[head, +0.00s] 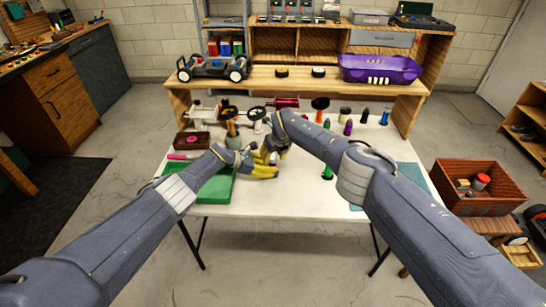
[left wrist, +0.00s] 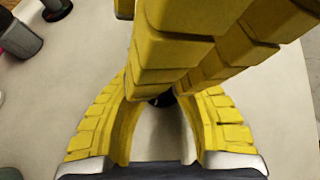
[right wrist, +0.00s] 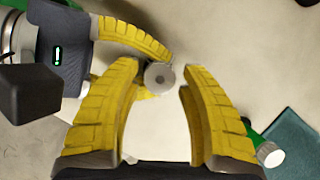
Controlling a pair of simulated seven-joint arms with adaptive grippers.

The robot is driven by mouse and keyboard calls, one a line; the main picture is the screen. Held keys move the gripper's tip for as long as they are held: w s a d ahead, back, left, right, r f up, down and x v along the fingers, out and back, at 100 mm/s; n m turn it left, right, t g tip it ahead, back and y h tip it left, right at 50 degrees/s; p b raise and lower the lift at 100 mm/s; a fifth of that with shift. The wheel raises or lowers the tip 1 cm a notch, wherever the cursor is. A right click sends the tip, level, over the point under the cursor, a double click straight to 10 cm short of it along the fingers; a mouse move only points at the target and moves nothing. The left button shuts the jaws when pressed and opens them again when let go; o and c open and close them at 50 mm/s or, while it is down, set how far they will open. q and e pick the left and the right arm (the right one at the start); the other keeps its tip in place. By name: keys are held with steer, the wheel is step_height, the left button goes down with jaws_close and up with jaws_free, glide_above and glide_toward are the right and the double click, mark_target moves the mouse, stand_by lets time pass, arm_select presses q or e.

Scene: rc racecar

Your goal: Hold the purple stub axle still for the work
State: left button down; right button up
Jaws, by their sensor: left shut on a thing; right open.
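My left gripper (head: 262,169) is low over the middle of the white table, shut on a small part. In the right wrist view that part shows as a grey round end (right wrist: 160,76) with a centre hole; I see no purple on it, so I cannot tell whether it is the stub axle. In the left wrist view yellow fingers largely hide it. My right gripper (right wrist: 158,70) is open, its fingertips on either side of the round end; contact cannot be told. In the head view a small purple piece (head: 348,127) stands on the table to the right.
A green mat (head: 215,187) lies left of the grippers and a teal mat (right wrist: 295,140) at the right. A green piece with a pale end (right wrist: 262,150) is beside my right gripper. Several small parts stand behind. A shelf with a purple car body (head: 380,68) spans the back.

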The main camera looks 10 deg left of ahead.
steer(key=shift+o, duration=0.4)
steer(key=shift+f, duration=0.2)
jaws_close()
